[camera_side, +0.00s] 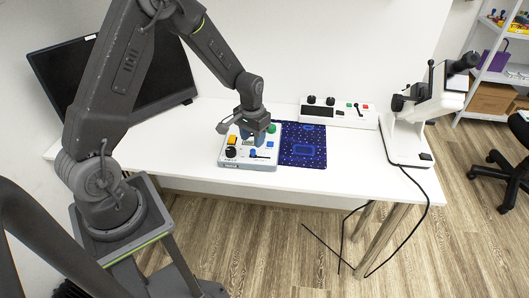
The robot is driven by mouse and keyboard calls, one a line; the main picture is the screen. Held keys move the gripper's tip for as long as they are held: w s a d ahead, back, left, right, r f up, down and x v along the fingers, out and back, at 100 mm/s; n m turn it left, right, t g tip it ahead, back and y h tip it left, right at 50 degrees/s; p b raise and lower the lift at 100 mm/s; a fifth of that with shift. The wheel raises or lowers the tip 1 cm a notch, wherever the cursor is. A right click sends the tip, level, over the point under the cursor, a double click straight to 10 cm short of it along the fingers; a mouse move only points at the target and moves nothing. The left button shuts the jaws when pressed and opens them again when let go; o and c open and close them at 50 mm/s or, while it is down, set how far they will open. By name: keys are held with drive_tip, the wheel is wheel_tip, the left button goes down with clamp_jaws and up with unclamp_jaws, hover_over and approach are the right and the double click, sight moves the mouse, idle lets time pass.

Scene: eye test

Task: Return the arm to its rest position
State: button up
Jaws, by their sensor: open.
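My arm reaches in from the left, bent at its elbow at the top of the side view. My gripper (255,136) is open and points down over the control box. The control box (247,163) is a light panel with green, yellow, blue and black controls. My gripper hides part of its top, and I cannot tell whether the fingertips touch it.
A blue patterned mat (303,146) lies right of the box. A white panel with knobs (340,113) stands behind it. A white microscope (411,120) stands on the table's right end (350,170). A black monitor (165,75) stands at back left. A black cable (428,200) hangs off the edge.

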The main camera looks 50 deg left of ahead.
drive_tip(key=s+d+r+m+t, duration=0.1)
drive_tip(key=s+d+r, duration=0.2)
drive_tip(key=r, duration=0.5)
drive_tip(key=s+d+r+t, duration=0.2)
drive_tip(key=s+d+r, duration=0.15)
drive_tip(key=r, duration=0.55)
drive_tip(key=s+d+r+m+t, duration=0.1)
drive_tip(key=s+d+r, duration=0.2)
drive_tip(key=s, duration=0.4)
drive_tip(key=s+d+r+m+t, duration=0.1)
drive_tip(key=s+d+r, duration=0.2)
drive_tip(key=s+r, duration=0.2)
drive_tip(key=shift+s+r+t, duration=0.25)
drive_tip(key=shift+s+t, duration=0.05)
drive_tip(key=shift+s, duration=0.6)
